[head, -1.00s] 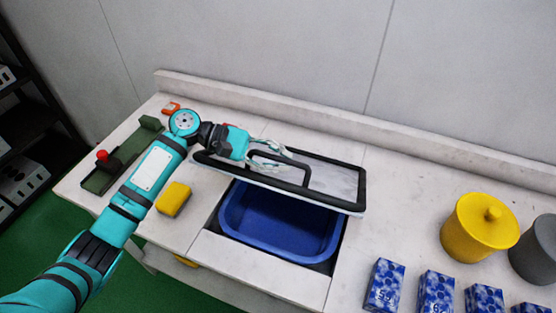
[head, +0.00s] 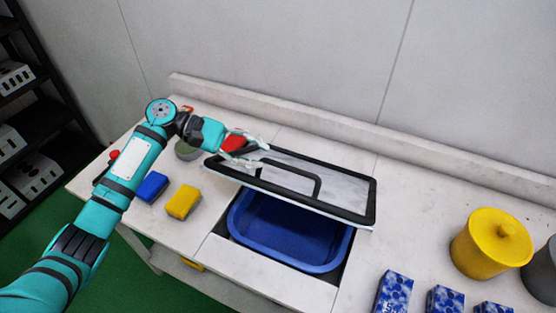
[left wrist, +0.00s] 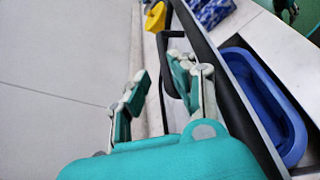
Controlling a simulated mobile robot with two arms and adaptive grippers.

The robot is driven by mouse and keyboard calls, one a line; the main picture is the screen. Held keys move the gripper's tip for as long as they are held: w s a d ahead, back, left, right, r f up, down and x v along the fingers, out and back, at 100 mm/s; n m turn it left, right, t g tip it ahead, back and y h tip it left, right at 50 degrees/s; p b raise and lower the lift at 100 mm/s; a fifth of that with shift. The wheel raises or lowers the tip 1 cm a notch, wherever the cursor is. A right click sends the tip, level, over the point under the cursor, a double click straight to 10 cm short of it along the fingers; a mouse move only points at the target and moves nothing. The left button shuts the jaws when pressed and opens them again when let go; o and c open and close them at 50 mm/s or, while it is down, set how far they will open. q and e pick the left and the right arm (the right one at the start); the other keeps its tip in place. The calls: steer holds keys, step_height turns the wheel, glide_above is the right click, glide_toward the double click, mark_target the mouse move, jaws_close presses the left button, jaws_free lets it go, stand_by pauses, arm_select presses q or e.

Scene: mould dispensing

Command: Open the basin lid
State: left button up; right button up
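The basin lid (head: 345,198), a pale panel with a black rim, lies off to the back of the blue basin (head: 290,230), whose inside shows. I cannot tell how far the lid is tilted. Its black handle (head: 318,180) stands up from the panel. My left gripper (head: 260,153) is open and empty at the left end of the handle, above the lid's back left part. In the left wrist view its two fingers (left wrist: 160,88) are spread, with the handle (left wrist: 165,45) beyond the right finger and the basin (left wrist: 265,105) to the right. My right gripper is not in view.
A yellow sponge (head: 183,202) and a blue sponge (head: 152,187) lie left of the basin. A yellow lidded pot (head: 490,243) and several blue patterned boxes (head: 394,292) stand at the right. A low ledge (head: 390,155) runs along the wall. The counter between lid and pot is clear.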

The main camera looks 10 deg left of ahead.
arm_select(q)
steer(key=shift+v, duration=1.95)
steer(key=shift+w+f, duration=0.1)
